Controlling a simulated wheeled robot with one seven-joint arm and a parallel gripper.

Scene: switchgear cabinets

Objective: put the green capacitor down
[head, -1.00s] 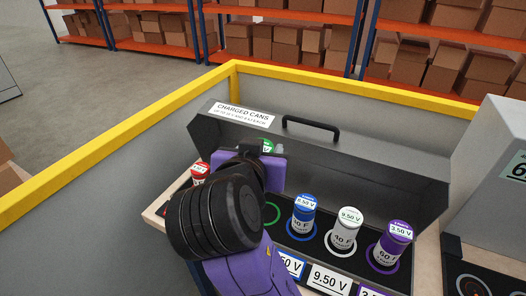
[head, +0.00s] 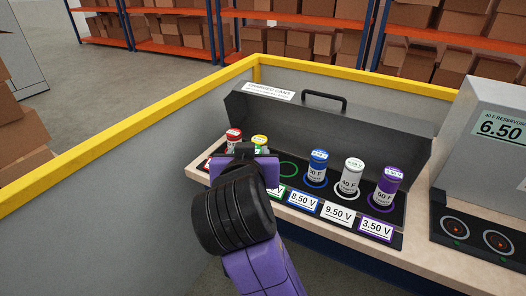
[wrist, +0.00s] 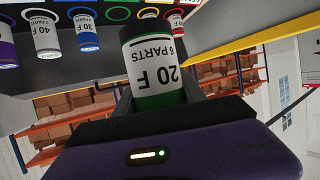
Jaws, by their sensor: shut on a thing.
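The green capacitor (wrist: 155,75), marked 20 F, is held between the fingers of my gripper (wrist: 160,97) in the wrist view. Its dark end points away from the gripper. In the head view my gripper (head: 247,152) is in front of the tray's left part and hides the capacitor. The empty green ring (head: 288,169) lies in the tray between the yellow-topped can (head: 259,142) and the blue can (head: 318,167). The empty green ring also shows in the wrist view (wrist: 118,13), apart from the held capacitor.
A red can (head: 234,135), a white can (head: 351,178) and a purple can (head: 387,187) stand in the tray. A dark panel with a handle (head: 325,98) rises behind them. A grey reservoir unit (head: 490,130) reading 6.50 stands at right. Yellow-topped walls (head: 150,130) enclose the bench.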

